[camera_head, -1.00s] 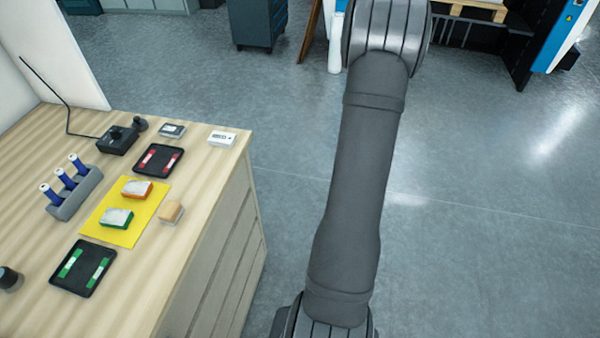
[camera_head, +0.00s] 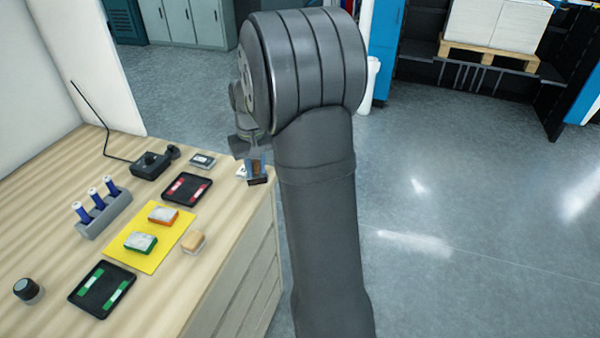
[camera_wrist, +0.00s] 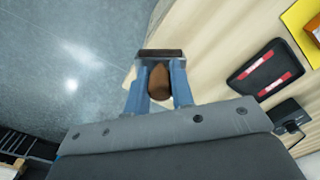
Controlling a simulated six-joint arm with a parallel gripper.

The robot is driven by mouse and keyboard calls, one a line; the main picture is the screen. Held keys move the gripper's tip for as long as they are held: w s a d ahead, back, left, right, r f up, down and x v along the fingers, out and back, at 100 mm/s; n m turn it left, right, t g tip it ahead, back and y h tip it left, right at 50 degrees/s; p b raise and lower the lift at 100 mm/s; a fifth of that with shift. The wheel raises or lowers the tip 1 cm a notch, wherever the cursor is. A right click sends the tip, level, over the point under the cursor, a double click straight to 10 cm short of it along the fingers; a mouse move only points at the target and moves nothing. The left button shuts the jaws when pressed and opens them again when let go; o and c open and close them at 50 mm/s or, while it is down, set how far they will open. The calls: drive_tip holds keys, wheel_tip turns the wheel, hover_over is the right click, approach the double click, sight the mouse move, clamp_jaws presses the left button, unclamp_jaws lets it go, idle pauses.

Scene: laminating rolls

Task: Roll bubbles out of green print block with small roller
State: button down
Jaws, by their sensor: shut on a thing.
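The green print block (camera_head: 140,243), white on top with a green edge, lies on the near part of a yellow mat (camera_head: 132,258). My gripper (camera_head: 254,160) is over the table's right edge, well to the right of and beyond the block. In the wrist view my gripper (camera_wrist: 158,92) has its blue fingers shut on a small roller; its brown handle (camera_wrist: 159,80) shows between them and a dark bar (camera_wrist: 160,53) lies across the tips. The head view shows its end (camera_head: 257,172) small and partly unclear. The green block is out of the wrist view.
An orange block (camera_head: 163,215) shares the mat. A tan block (camera_head: 193,242) sits beside it. A red-striped tray (camera_head: 187,189), a green-striped tray (camera_head: 102,307), a holder with blue-handled tools (camera_head: 105,218) and a dark round knob (camera_head: 28,291) stand around. A white device (camera_head: 240,171) is partly hidden by my gripper.

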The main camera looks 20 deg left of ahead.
drive_tip(key=s+a+r+n, duration=0.3)
drive_tip(key=s+a+n, duration=0.3)
drive_tip(key=s+a, duration=0.5)
drive_tip(key=s+a+r+n, duration=0.2)
drive_tip(key=s+a+n, duration=0.4)
drive_tip(key=s, duration=1)
drive_tip(key=shift+w+a+f, duration=0.1)
drive_tip(key=shift+w+f, duration=0.05)
drive_tip(key=shift+f, duration=1.15)
drive_tip(key=shift+w+f, duration=0.1)
drive_tip(key=shift+f, duration=1.2)
drive_tip(key=shift+f, duration=0.4)
drive_tip(key=shift+a, duration=0.1)
